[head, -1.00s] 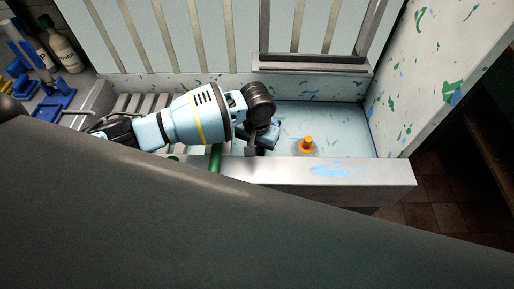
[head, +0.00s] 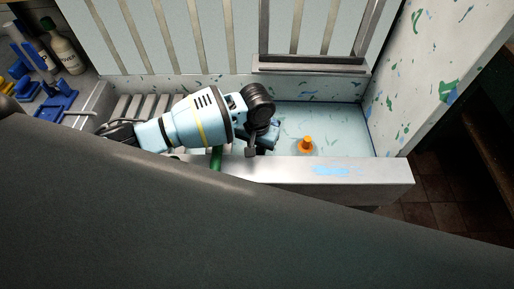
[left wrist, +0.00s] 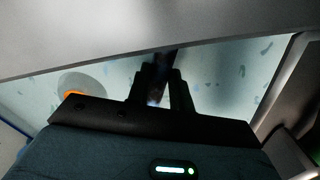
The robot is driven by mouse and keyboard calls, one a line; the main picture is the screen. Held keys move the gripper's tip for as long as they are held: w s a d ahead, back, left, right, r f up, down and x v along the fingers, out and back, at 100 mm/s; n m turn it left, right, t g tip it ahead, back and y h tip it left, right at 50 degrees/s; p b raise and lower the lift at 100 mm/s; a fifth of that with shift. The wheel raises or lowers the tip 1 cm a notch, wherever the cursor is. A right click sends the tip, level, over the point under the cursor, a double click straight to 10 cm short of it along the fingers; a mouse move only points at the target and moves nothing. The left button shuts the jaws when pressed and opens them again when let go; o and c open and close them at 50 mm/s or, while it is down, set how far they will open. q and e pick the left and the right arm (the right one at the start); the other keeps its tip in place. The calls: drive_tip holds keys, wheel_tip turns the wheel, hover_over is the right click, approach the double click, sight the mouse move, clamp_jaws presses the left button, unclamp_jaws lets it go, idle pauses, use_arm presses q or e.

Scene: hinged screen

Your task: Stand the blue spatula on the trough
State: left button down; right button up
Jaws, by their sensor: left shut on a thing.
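My left gripper (head: 262,141) reaches over the front part of the trough (head: 335,130), a pale blue basin with a white front rim. In the left wrist view its fingers (left wrist: 160,92) are close together on a narrow dark thing (left wrist: 158,66), with a faint bluish patch low between them. It is too dark to tell for sure whether this is the blue spatula. In the head view the wrist and fingers hide most of what is held. I cannot pick out a separate blue spatula. My right gripper is not in view.
An orange plug (head: 306,145) stands on the trough floor, right of my gripper. A green tube (head: 216,158) is by the front rim. Blue pieces (head: 54,104) and a bottle (head: 64,50) stand at left. A speckled wall (head: 425,75) bounds the right. The basin's right part is clear.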

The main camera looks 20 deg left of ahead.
use_arm(q)
drive_tip(key=shift+f, duration=0.15)
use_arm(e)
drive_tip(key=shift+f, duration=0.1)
use_arm(q)
drive_tip(key=shift+f, duration=0.9)
drive_tip(key=c, duration=0.8)
unclamp_jaws()
drive_tip(key=shift+c, duration=0.2)
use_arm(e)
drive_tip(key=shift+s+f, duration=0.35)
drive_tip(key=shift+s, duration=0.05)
use_arm(q)
drive_tip(key=shift+r, duration=4)
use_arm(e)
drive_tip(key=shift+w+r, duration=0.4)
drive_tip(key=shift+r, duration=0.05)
